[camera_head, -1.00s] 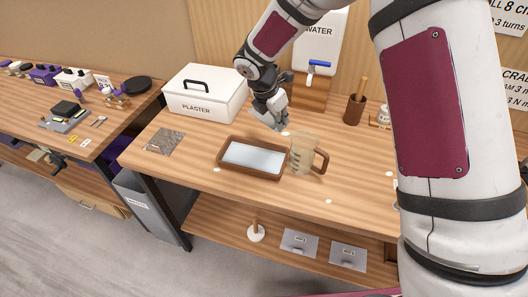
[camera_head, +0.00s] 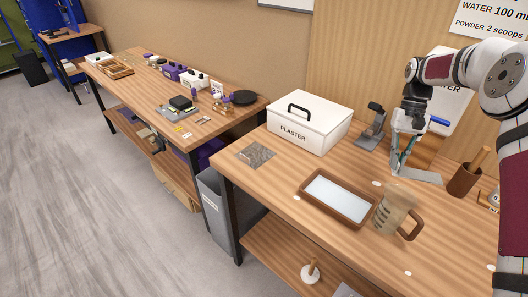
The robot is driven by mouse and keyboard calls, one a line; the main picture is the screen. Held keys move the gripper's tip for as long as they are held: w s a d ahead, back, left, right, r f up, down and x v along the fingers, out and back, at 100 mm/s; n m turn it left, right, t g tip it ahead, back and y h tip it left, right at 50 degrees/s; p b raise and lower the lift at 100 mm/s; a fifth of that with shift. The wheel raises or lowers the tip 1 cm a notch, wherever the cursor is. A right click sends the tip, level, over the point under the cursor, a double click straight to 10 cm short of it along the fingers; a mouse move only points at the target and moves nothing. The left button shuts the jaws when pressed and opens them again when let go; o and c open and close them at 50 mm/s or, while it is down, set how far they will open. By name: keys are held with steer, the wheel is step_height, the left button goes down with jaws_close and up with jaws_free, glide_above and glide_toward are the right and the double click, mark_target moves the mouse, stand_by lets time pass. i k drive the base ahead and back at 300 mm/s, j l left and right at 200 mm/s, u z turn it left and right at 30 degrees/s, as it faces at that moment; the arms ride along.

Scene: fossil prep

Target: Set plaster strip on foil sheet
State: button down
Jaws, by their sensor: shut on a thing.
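My gripper (camera_head: 399,165) is at the back right of the near bench, in front of the water container, with its fingers pointing down. It is shut on a flat, pale grey piece (camera_head: 424,176), which looks like the plaster strip. The piece extends to the right from the fingertips, low over the bench; I cannot tell whether it touches the wood. The foil sheet (camera_head: 256,155), a crinkled grey square, lies flat at the left end of the bench, well to the left of my gripper.
Between gripper and foil stand a white PLASTER box (camera_head: 308,125), a grey device (camera_head: 371,128) and a brown-rimmed tray (camera_head: 318,210). A measuring jug (camera_head: 393,208) stands right of the tray. A brown pot (camera_head: 464,180) is farther right. Bench surface around the foil is clear.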

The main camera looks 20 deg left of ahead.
mark_target(255, 154)
steer(key=i+u, duration=0.1)
steer(key=u, duration=0.4)
steer(key=i+u, duration=0.15)
steer(key=u, duration=0.3)
steer(key=i+u, duration=0.15)
steer(key=u, duration=0.35)
steer(key=i+l, duration=0.2)
steer(key=i+u, duration=0.05)
